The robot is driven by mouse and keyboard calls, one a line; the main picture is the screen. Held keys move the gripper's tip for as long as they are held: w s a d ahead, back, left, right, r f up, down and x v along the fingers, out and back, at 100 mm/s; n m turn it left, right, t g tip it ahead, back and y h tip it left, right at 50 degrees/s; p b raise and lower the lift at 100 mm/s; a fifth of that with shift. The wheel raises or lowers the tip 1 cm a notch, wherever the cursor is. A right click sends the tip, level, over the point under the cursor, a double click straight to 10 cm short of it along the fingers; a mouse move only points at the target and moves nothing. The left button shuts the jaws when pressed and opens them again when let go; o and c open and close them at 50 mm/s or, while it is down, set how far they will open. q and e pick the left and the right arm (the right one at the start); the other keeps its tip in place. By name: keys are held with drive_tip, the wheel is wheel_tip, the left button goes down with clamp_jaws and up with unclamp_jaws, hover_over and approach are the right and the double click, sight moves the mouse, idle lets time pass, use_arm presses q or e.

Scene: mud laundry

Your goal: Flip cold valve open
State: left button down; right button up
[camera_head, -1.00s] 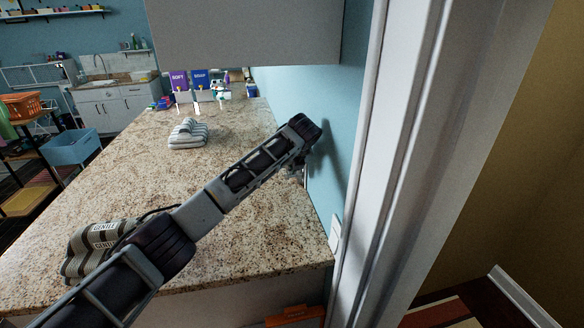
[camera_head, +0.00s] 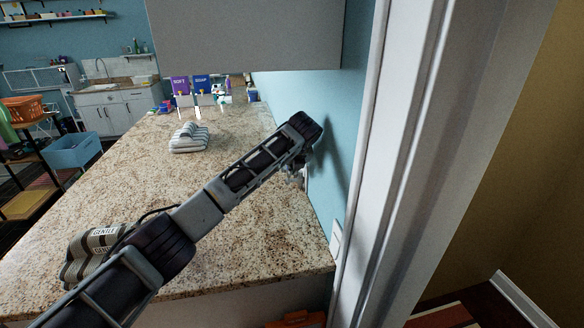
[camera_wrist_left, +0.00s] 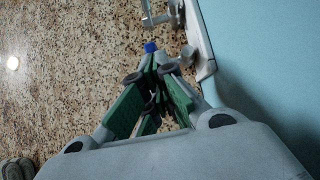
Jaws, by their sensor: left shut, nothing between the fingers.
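The cold valve shows in the left wrist view as a small blue tip (camera_wrist_left: 150,47) just beyond my left gripper's fingertips. A pale metal fitting and plate (camera_wrist_left: 200,45) sit on the blue wall beside it. My left gripper (camera_wrist_left: 153,72) has green-sided fingers drawn together with nothing held. Its tips are close to the blue part; I cannot tell whether they touch. In the head view this gripper (camera_head: 293,172) is small and partly hidden under my wrist, near the wall above the counter. The valve's position is not clear. My right gripper is not in view.
A speckled granite counter (camera_head: 240,225) runs along the wall. Folded striped towels (camera_head: 188,138) and a grey bundle marked GENTLE (camera_head: 92,245) lie on it. Purple and blue boxes (camera_head: 190,86) stand at the far end. A white door frame (camera_head: 385,180) rises at right, a cabinet (camera_head: 245,35) overhead.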

use_arm(q)
drive_tip(key=shift+r, duration=0.1)
wheel_tip(320, 180, up, 10)
drive_tip(key=s, duration=0.2)
drive_tip(key=shift+s+d+f, duration=0.2)
drive_tip(key=shift+d+f, duration=0.05)
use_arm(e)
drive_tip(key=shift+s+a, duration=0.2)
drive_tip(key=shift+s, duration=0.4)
use_arm(q)
drive_tip(key=shift+w+a, duration=0.1)
